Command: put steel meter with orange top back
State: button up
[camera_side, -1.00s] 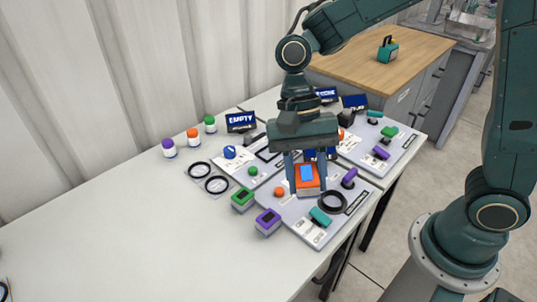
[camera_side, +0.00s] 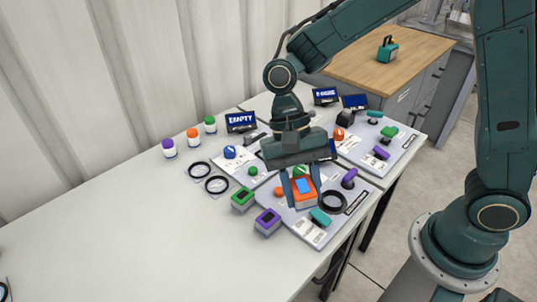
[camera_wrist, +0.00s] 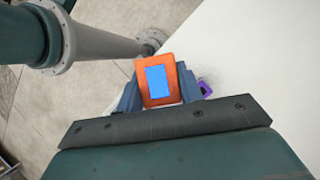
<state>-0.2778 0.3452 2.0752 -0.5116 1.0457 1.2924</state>
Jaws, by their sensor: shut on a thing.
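The steel meter with the orange top (camera_side: 304,191) has a blue screen and is between the fingers of my gripper (camera_side: 303,191) in the side view. My gripper is shut on it, above the front panel with the teal handle. In the wrist view the meter's orange top (camera_wrist: 159,83) faces the camera, with a finger on each side. The meter's lower part is mostly hidden, so I cannot tell its height above the surface. A green-topped meter (camera_side: 243,199) and a purple-topped meter (camera_side: 268,222) stand on the table to the left.
The front panel (camera_side: 316,240) carries a black ring (camera_side: 333,202), a teal handle (camera_side: 320,217) and a purple handle (camera_side: 349,178). Several coloured-cap jars (camera_side: 193,137) and two black rings stand or lie farther left. The table's left part (camera_side: 130,235) is clear.

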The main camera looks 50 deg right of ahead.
notch_tip(320, 180, down, 9)
jog(key=n+g+h, duration=0.1)
jog(key=n, duration=0.6)
jog(key=shift+s+d+h, duration=0.15)
jog(key=shift+d+h, duration=0.05)
jog(key=shift+h, duration=0.1)
jog(key=shift+f, duration=0.25)
jog(key=shift+f, duration=3.2)
jog(key=shift+f, duration=0.25)
